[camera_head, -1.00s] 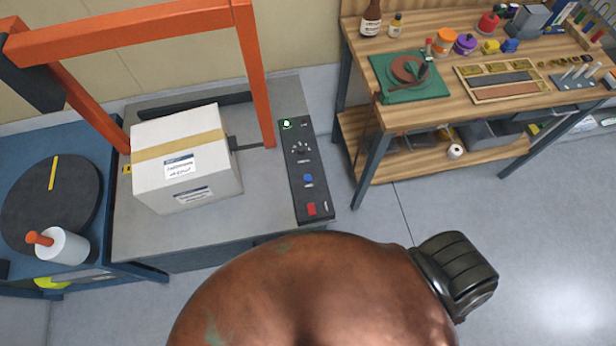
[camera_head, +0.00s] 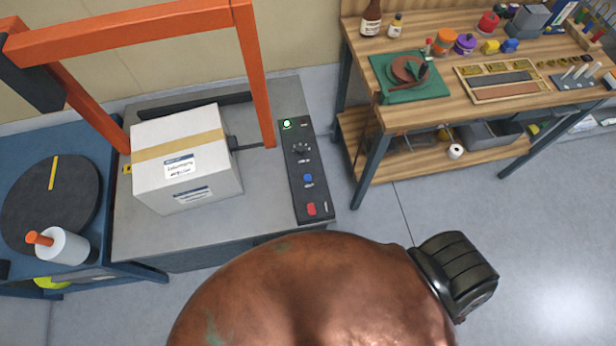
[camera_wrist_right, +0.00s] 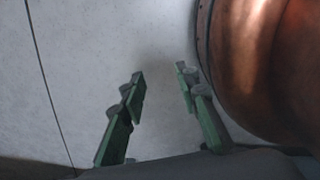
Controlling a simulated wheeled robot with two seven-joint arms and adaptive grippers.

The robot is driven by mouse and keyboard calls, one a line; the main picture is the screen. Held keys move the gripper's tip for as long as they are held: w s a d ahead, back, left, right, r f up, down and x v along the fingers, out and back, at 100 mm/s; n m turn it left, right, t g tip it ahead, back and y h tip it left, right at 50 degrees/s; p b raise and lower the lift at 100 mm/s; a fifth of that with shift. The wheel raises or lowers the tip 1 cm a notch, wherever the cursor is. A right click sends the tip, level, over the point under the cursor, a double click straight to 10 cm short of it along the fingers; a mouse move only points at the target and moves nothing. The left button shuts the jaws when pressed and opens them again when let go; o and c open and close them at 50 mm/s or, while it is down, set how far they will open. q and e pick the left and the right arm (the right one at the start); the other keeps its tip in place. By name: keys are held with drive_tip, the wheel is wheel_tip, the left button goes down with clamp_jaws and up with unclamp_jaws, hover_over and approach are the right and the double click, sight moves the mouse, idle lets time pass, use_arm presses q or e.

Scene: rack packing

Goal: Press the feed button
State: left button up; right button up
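The black control panel (camera_head: 309,205) lies on the right side of the grey machine top. It carries a lit green button or light (camera_head: 287,124), a knob (camera_head: 301,148), a blue button (camera_head: 308,178) and a red button (camera_head: 311,209). The labels are too small to read, so I cannot tell which is the feed button. My right gripper (camera_wrist_right: 160,76) shows in the right wrist view, its two green fingers apart with nothing between them, above grey floor. Neither gripper shows in the head view.
A white taped box (camera_head: 185,185) sits on the machine (camera_head: 270,205) under an orange arch (camera_head: 130,28). A blue table (camera_head: 112,235) with a dark disc and a white roll stands left. A wooden workbench (camera_head: 420,112) with tools and jars stands right. Floor between is clear.

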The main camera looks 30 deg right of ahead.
clamp_jaws()
drive_tip(key=shift+d, duration=0.15)
idle(1.2)
